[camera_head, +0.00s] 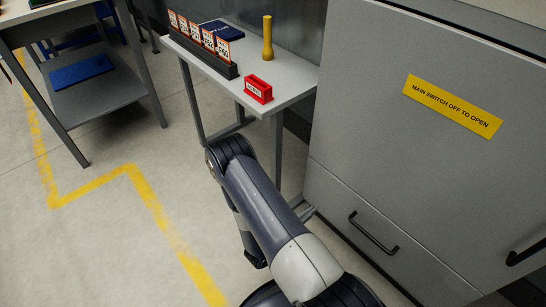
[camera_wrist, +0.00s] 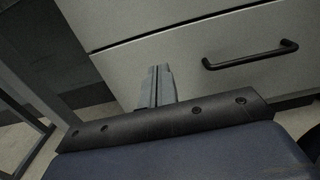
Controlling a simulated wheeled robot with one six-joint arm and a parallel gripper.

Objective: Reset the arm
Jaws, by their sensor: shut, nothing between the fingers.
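My arm (camera_head: 265,205) is folded low in front of the small table and the grey cabinet in the head view. My gripper shows in the wrist view (camera_wrist: 158,84), its two fingers together with nothing between them. It points toward the cabinet's lower drawer front, near the floor. A gap to the drawer front cannot be judged from this view. In the head view the fingers cannot be made out; the arm's far end hangs down beside the forearm.
The grey cabinet (camera_head: 400,60) with a black drawer handle (camera_head: 372,232) stands close on the right. The small table (camera_head: 285,88) holds a red block (camera_head: 258,89), a yellow cylinder (camera_head: 267,38) and a rack of cards (camera_head: 200,55). Floor with yellow lines (camera_head: 90,185) is open at left.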

